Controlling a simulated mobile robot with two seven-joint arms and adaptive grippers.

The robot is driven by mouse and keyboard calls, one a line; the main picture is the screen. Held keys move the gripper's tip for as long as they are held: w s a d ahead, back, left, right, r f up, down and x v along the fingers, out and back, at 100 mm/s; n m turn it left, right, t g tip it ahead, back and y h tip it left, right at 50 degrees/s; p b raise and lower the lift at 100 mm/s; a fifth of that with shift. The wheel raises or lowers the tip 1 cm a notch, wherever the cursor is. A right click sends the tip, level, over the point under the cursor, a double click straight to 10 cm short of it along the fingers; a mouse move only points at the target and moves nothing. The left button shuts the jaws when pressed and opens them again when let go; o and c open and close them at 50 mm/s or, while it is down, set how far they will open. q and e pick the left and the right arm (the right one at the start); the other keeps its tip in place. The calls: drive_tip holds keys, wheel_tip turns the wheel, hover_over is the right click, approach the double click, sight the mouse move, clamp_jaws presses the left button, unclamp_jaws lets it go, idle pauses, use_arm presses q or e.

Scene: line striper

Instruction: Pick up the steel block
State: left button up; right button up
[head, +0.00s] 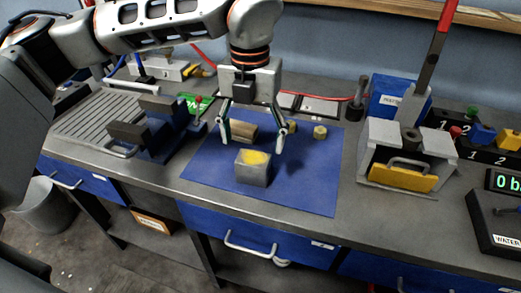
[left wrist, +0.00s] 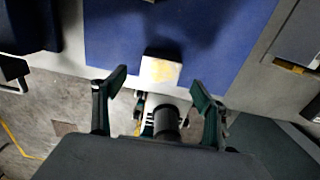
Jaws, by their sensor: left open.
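The steel block (head: 253,174) is a grey cube with a yellow patch on its top. It sits on the blue mat (head: 310,190) near the front of the bench. My left gripper (head: 252,143) points down with its fingers spread, above and slightly behind the block. Nothing is between its fingers that I can make out. My right gripper is not in view.
A brown cylindrical piece (head: 243,131) lies behind the block, with two small yellowish pieces (head: 320,132) to its right. A blue vise (head: 160,128) stands left of the mat. A grey box with a yellow front (head: 398,178) stands right. The mat's front right is clear.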

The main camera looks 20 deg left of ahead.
sight(253, 158)
use_arm(q)
drive_tip(key=shift+w+f, duration=0.1)
drive_tip(key=shift+f, duration=0.25)
drive_tip(key=shift+s+f, duration=0.15)
drive_tip(key=shift+f, duration=0.45)
drive_tip(key=shift+s+f, duration=0.15)
drive_tip(key=shift+f, duration=0.4)
wheel_tip(253, 158, down, 4)
drive_tip(key=shift+r, duration=0.2)
drive_tip(key=shift+f, duration=0.6)
drive_tip(key=c, duration=1.5)
drive_tip(key=shift+r, duration=0.1)
drive_tip(key=shift+c, duration=1)
drive_tip(key=shift+w, duration=0.1)
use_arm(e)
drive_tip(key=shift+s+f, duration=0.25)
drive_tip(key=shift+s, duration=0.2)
use_arm(q)
drive_tip(key=shift+r, duration=0.1)
